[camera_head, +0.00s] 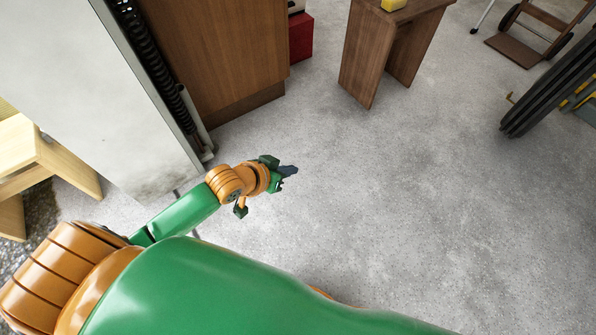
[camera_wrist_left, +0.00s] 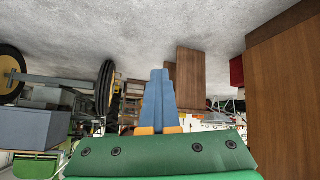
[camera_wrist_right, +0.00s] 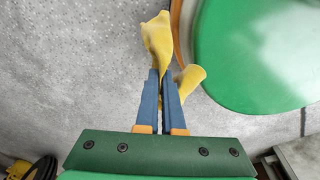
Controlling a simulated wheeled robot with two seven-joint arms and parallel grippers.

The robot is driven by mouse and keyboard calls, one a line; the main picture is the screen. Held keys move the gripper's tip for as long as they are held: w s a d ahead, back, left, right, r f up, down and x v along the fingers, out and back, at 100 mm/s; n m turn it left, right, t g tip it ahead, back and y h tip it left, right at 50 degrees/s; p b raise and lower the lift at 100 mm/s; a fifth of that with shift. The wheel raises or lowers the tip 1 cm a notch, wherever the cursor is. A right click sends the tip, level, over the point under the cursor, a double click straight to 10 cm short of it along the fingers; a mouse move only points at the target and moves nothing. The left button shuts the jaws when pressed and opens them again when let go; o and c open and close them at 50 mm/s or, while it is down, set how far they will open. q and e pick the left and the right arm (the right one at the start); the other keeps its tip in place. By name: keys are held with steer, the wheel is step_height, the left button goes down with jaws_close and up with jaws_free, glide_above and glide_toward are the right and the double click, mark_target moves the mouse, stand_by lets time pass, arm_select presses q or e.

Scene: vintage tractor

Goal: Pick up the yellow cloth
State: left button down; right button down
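The yellow cloth (camera_wrist_right: 158,42) shows in the right wrist view, hanging in folds at the tips of my right gripper (camera_wrist_right: 163,80). The blue fingers are nearly closed with yellow cloth between them, and one fold sticks out to the right. The cloth appears to be off the floor, but its height is hard to tell. My right gripper is hidden in the head view behind my green body. My left gripper (camera_head: 289,171) is over the bare floor in the head view. Its fingers are together and empty in the left wrist view (camera_wrist_left: 159,95).
A small wooden table (camera_head: 371,45) stands at the top with a yellow block-like item (camera_head: 393,4) on it. A brown cabinet (camera_head: 215,50) and a grey panel (camera_head: 100,90) stand at the left. A hand truck (camera_head: 540,35) is at the top right.

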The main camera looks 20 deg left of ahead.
arm_select(q)
jaws_free()
steer(key=shift+f, duration=0.1)
stand_by(0.4)
